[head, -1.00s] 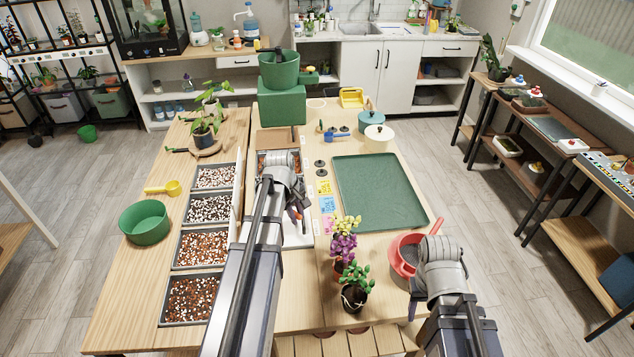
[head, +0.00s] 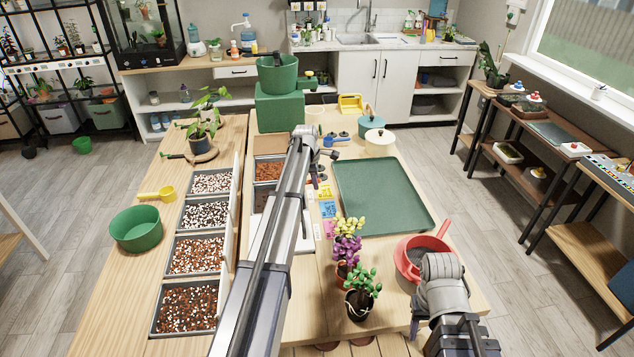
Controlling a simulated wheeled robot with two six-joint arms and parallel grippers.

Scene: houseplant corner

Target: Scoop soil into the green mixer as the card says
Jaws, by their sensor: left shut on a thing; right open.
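The green mixer (head: 278,76) is a bowl on a green block base (head: 281,110) at the back of the table. A small blue scoop (head: 337,137) lies in front of the round pots. My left gripper (head: 327,151) reaches to it and appears shut on its handle; the arm partly blocks the view. Soil bins with speckled mixes (head: 188,305) line the left, and a bin of brown soil (head: 268,170) sits nearer the mixer. Small yellow, blue and pink cards (head: 327,209) lie mid-table; their text is unreadable. My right gripper (head: 417,318) is open by the red pan, its fingers mostly hidden.
A green tray (head: 382,197) lies on the right. A red pan (head: 406,264) and potted plants (head: 361,303) stand at the front. A green bowl (head: 136,230) and yellow scoop (head: 166,193) are at left. A cream lidded pot (head: 380,143) and blue pot stand behind the tray.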

